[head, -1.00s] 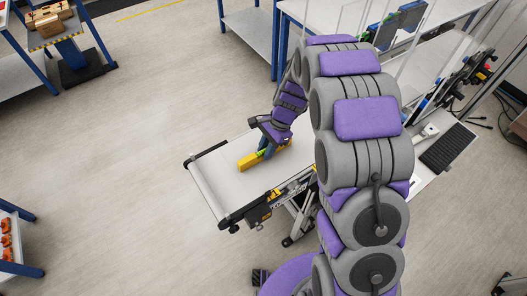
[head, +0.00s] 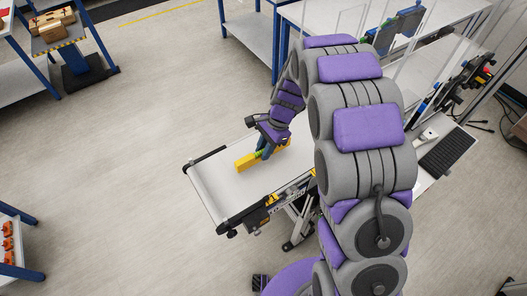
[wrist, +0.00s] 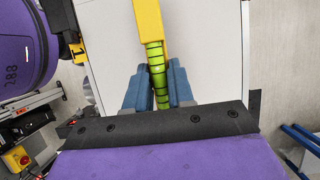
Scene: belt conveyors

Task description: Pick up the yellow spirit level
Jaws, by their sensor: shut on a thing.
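The yellow spirit level (head: 246,162) shows in the head view over the white belt of the small conveyor (head: 215,190), with my gripper (head: 265,152) around its middle. In the wrist view the level's yellow end (wrist: 149,22) points away from me, and its green vial part (wrist: 156,70) lies between the two blue fingers of my gripper (wrist: 158,85). The fingers are shut on it from both sides. The level looks a little above the belt in the head view, but the gap is hard to judge. Its near end is hidden behind my gripper.
A table with a blue frame (head: 249,38) stands behind the conveyor. The floor left of the conveyor is clear.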

